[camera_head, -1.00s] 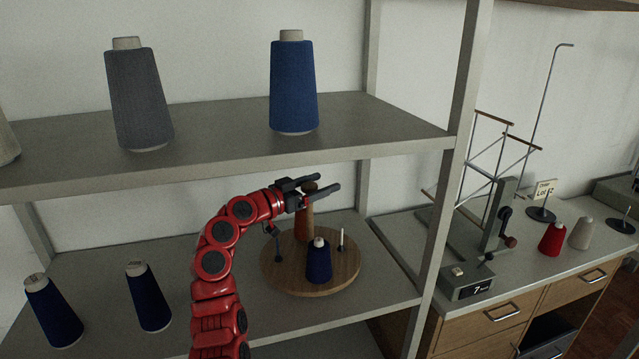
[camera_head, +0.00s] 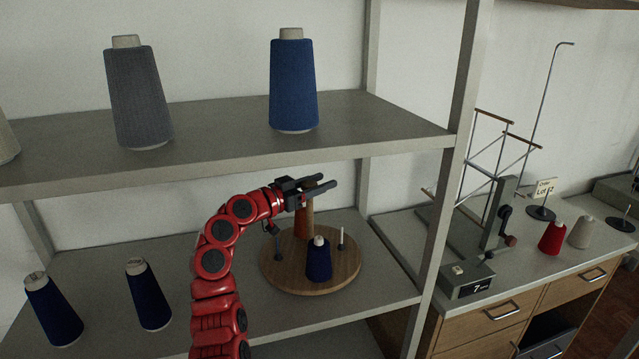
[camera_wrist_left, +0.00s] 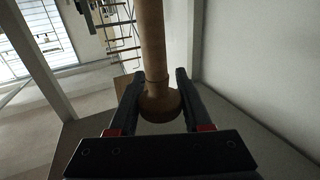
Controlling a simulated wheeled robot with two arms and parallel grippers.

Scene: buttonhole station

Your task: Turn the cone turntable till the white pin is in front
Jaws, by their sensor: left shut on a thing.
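The cone turntable (camera_head: 335,283) is a round wooden disc on the lower shelf. The white pin (camera_head: 341,237) stands upright at its right side. A dark blue cone (camera_head: 318,260) stands at its front, and a red cone (camera_head: 303,222) stands behind, partly hidden by the wooden post. My left gripper (camera_head: 322,185) is above the turntable, shut on the wooden post (camera_head: 309,205) near its top knob. In the left wrist view the post (camera_wrist_left: 153,45) and its round knob (camera_wrist_left: 160,104) lie between the two fingers. My right gripper is in no view.
Two dark blue cones (camera_head: 148,295) (camera_head: 53,311) stand on the lower shelf at left. The upper shelf (camera_head: 215,148) holds a grey cone (camera_head: 139,95) and a blue cone (camera_head: 293,85). A shelf upright (camera_head: 455,160) stands right of the turntable, before a bench with a winder.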

